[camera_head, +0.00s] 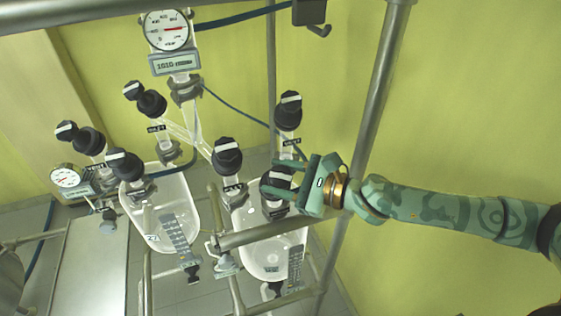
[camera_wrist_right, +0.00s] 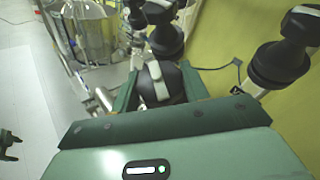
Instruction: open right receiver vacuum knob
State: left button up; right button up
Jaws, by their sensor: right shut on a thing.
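My right gripper (camera_head: 284,186) comes in from the right in the head view. Its two fingers are shut around a black knob (camera_head: 277,183) above the right glass receiver (camera_head: 270,258). In the right wrist view the gripper (camera_wrist_right: 160,88) has a finger on each side of the same black knob (camera_wrist_right: 175,84), which has a white stripe across its top. The fingers hide part of the knob in the head view. My left gripper does not show clearly in the head view.
Other black knobs stand close by: one up and right (camera_head: 288,110), one to the left (camera_head: 227,156). A metal rail (camera_head: 268,231) runs below the gripper, and an upright pole (camera_head: 376,90) stands behind it. The left receiver (camera_head: 160,207) hangs at left.

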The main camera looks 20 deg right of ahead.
aim_at(291, 179)
jog(key=shift+n+g+p, duration=0.3)
jog(key=o, duration=0.9)
jog(key=shift+o, duration=0.5)
jog(key=shift+w+a, duration=0.1)
jog(key=shift+a, duration=0.05)
jog(key=b+v, duration=0.4)
jog(key=v, duration=0.3)
jog(key=shift+d, duration=0.25)
